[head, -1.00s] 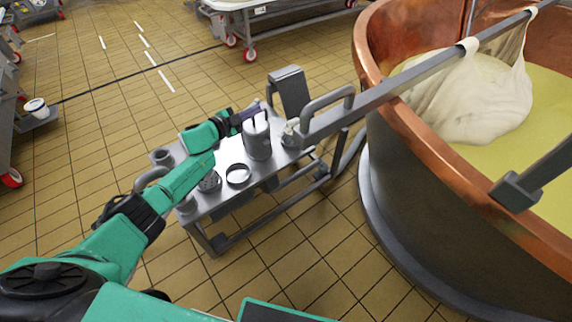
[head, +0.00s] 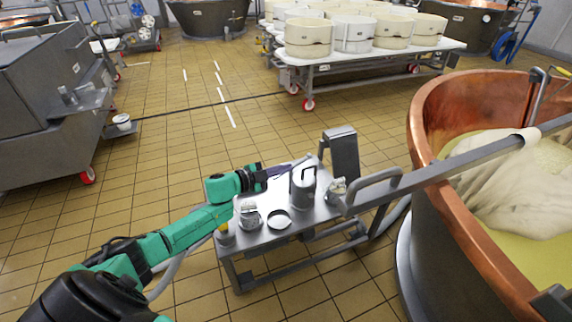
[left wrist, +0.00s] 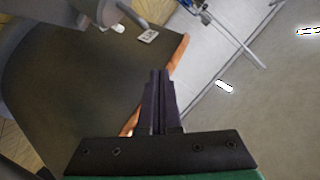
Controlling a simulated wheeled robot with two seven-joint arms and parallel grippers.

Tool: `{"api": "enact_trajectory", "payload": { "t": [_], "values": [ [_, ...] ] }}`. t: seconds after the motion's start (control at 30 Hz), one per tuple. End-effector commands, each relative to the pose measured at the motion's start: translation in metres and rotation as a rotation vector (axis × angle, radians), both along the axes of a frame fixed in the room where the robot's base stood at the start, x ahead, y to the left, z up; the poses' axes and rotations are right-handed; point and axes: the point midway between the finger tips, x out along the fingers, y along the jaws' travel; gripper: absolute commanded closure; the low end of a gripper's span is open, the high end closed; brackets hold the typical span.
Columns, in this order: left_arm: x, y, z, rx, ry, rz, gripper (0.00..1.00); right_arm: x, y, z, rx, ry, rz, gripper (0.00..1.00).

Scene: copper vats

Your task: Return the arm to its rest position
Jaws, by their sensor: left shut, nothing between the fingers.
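My left arm reaches in from the lower left in the head view. Its gripper (head: 280,172) is over the steel cart (head: 262,238), with its dark fingertips by the upper left of a metal can with a handle (head: 302,190). I cannot tell whether they touch it. In the left wrist view the dark fingers (left wrist: 160,88) are together with nothing between them. My right gripper is in neither view.
A copper vat (head: 425,130) with pale curd stands at the right, a grey bar (head: 450,168) reaching over its rim. The cart also holds a ring (head: 279,220) and small containers. A wheeled table with several tubs (head: 355,35) stands behind.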

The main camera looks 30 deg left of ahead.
Motion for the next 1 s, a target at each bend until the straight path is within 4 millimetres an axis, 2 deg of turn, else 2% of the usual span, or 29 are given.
{"api": "enact_trajectory", "payload": {
  "t": [0.17, 0.27, 0.37, 0.43, 0.5, 0.7, 1.0],
  "values": [
    [-0.003, 0.002, 0.001, -0.001, -0.001, 0.0, 1.0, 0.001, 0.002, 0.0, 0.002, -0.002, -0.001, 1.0],
    [-0.003, -0.004, -0.002, -0.013, 0.007, 0.019, 1.0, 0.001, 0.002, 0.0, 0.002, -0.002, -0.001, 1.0],
    [-0.007, -0.025, -0.015, -0.065, 0.053, 0.117, 1.0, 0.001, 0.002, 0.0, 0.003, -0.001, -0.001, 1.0],
    [-0.018, -0.043, -0.029, -0.126, 0.133, 0.243, 1.0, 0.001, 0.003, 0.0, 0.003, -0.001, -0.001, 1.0],
    [-0.04, -0.054, -0.045, -0.185, 0.254, 0.388, 1.0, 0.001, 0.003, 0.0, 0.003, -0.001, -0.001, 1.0],
    [-0.119, -0.062, -0.073, -0.264, 0.595, 0.655, 1.0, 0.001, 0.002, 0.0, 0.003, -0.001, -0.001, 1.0],
    [-0.224, -0.068, -0.081, -0.298, 0.972, 0.825, 1.0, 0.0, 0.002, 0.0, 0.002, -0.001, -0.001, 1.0]
  ]
}}
